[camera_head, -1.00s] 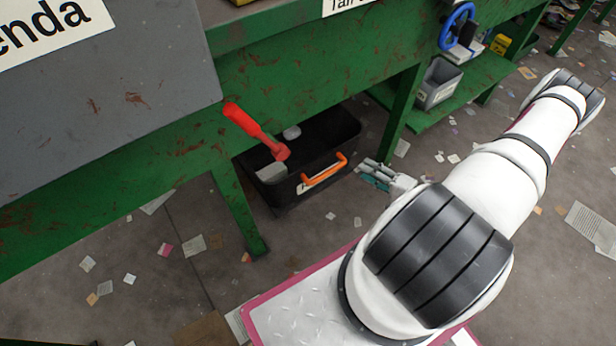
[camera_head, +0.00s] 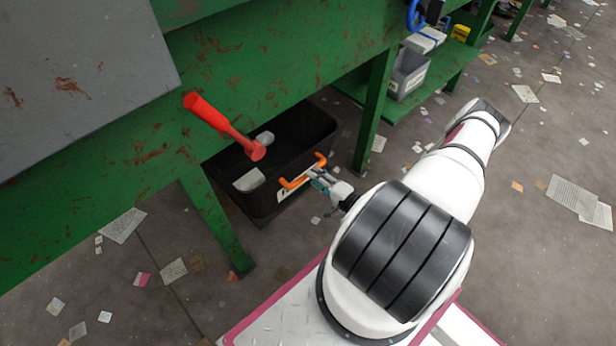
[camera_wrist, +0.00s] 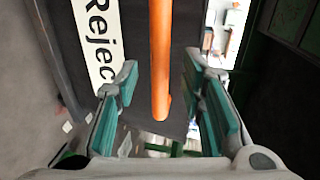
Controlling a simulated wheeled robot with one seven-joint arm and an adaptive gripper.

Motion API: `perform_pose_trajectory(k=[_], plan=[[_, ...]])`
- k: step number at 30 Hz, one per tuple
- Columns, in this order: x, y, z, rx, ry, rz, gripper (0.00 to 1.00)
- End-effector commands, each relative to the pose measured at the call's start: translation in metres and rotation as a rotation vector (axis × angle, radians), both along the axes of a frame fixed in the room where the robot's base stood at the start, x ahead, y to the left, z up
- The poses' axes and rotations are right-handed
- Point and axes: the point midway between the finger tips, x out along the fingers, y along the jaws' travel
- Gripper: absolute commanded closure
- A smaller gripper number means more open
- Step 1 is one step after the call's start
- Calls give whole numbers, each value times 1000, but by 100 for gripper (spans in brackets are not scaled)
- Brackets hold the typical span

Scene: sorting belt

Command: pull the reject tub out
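The black reject tub (camera_head: 312,128) sits on the floor under the green bench, with pale scraps inside. Its orange handle (camera_head: 291,184) is on the near wall, beside a white label. In the wrist view the orange handle (camera_wrist: 160,60) runs upright between my fingers, next to the label (camera_wrist: 97,40) reading "Rejec". My gripper (camera_head: 318,180) is at the handle's right part in the head view. In the wrist view my gripper (camera_wrist: 163,105) is open, its teal pads apart on both sides of the handle with gaps showing.
A red lever (camera_head: 222,125) sticks out from the bench above the tub. A green bench leg (camera_head: 218,225) stands left of the tub and another (camera_head: 373,112) to its right. A grey bin (camera_head: 408,75) sits on a low shelf. Paper scraps litter the floor.

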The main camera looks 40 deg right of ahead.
Motion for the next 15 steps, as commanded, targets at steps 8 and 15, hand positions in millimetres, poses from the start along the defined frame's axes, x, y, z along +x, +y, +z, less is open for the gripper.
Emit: perform_pose_trajectory(k=[8,15], plan=[[34,1,-8,0,0,1,64],[41,1,-8,1,0,0,64]])
